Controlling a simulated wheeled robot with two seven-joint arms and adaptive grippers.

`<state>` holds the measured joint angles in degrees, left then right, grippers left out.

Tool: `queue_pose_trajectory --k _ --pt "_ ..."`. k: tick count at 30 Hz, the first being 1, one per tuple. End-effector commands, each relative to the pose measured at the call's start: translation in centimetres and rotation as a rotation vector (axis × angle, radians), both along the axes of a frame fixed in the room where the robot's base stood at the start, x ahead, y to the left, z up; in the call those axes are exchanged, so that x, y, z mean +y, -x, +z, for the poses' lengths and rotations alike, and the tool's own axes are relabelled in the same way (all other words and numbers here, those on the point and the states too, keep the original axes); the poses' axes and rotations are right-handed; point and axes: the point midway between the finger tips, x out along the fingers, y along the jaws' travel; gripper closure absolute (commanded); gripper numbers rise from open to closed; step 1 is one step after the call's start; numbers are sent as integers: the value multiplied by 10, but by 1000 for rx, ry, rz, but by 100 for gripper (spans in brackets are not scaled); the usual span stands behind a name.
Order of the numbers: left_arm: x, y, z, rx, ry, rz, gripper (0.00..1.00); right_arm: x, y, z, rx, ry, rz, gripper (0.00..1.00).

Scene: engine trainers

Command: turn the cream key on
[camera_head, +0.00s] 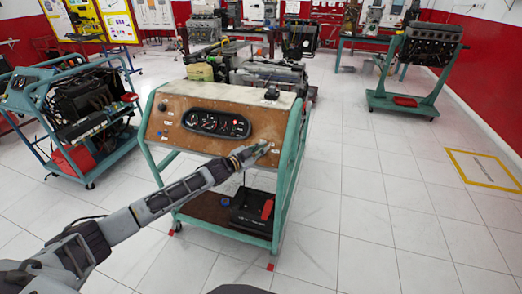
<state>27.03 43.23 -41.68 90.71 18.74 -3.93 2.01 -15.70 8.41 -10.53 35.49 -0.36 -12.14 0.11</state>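The engine trainer's brown panel (175,135) stands in front of me on a green wheeled frame, with a dark gauge cluster (216,123) in its middle. My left gripper (266,147) reaches in from the lower left, with its fingertips at the lower right part of the panel. The cream key cannot be made out clearly; the fingertips cover or crowd that spot. The gripper is too small here to tell whether its fingers are open or shut, or whether they touch the key. My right gripper is not in view.
A black battery (252,212) with a red part sits on the trainer's lower shelf. A blue-framed engine stand (75,110) is at the left, and a green engine stand (405,102) is at the back right. The tiled floor (375,215) at the right is clear.

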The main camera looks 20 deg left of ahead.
Motion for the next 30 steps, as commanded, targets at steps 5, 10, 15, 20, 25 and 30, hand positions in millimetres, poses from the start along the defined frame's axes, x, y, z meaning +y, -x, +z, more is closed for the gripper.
queue_pose_trajectory --k 5,10,15,20,25,30 --pt "0 0 1 -2 1 -1 70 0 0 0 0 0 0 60" --pt "0 0 1 -1 0 0 70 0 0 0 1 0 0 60" --pt "0 0 0 -1 0 0 70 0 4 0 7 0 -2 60" --pt "1 3 0 0 1 0 70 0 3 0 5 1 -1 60" --pt "5 10 1 0 1 0 70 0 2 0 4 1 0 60" --pt "11 21 2 1 1 -1 70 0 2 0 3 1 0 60"
